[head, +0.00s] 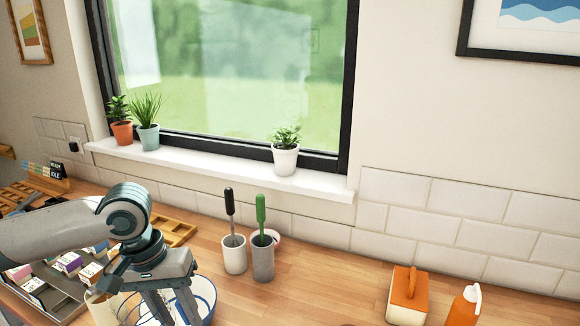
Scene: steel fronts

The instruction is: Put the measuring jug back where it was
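My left gripper (171,308) points down at the bottom left, over a clear, blue-rimmed round vessel (208,292). Two fingers show with a gap between them, but their tips run to the bottom edge, so I cannot tell whether they hold anything. The vessel is partly hidden behind the gripper and cut off by the frame; I cannot be sure it is the measuring jug. A cream cylinder (102,309) stands just left of the gripper, also cut off. My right gripper is not in view.
A white cup (234,259) and a grey cup (263,263) hold black- and green-handled tools. A tray of small boxes (62,303) lies left. An orange-and-cream container (407,297) and an orange bottle (464,306) stand right. The counter (325,295) between is clear.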

